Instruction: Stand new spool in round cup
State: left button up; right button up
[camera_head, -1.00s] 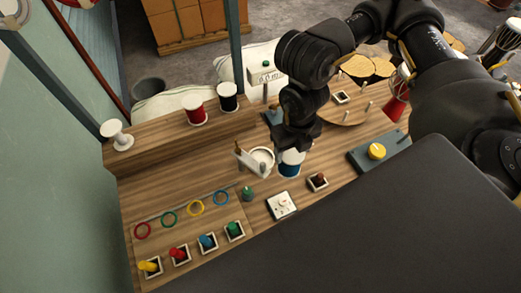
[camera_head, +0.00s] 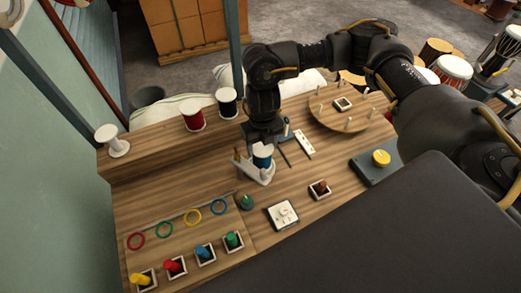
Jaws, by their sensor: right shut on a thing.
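My right gripper (camera_head: 264,138) points straight down and is shut on the blue spool (camera_head: 262,157), a white-ended spool wound with blue thread. The spool is upright, at the white round cup (camera_head: 262,177) on its white bracket. Its lower end looks to be in or just above the cup's mouth; I cannot tell which, because the spool and gripper cover the mouth. A small wooden peg stands at the bracket's left side. My left gripper is not in view.
A red spool (camera_head: 192,116), a black spool (camera_head: 227,102) and a bare white spool (camera_head: 112,140) stand on the raised shelf (camera_head: 160,140). A round pegged board (camera_head: 340,112) lies to the right. Coloured rings and pegs in square holders fill the front left.

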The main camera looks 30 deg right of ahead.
jog(key=shift+w+f+p, duration=0.15)
jog(key=shift+f+p, duration=0.3)
jog(key=shift+f, duration=1.05)
jog(key=shift+w+f, duration=0.1)
jog(key=shift+f, duration=0.25)
jog(key=shift+f, duration=0.1)
jog(key=o, duration=0.8)
jog(key=shift+r, duration=0.3)
notch_tip(320, 180, up, 12)
jog(key=shift+f+b, duration=0.15)
jog(key=shift+b, duration=0.7)
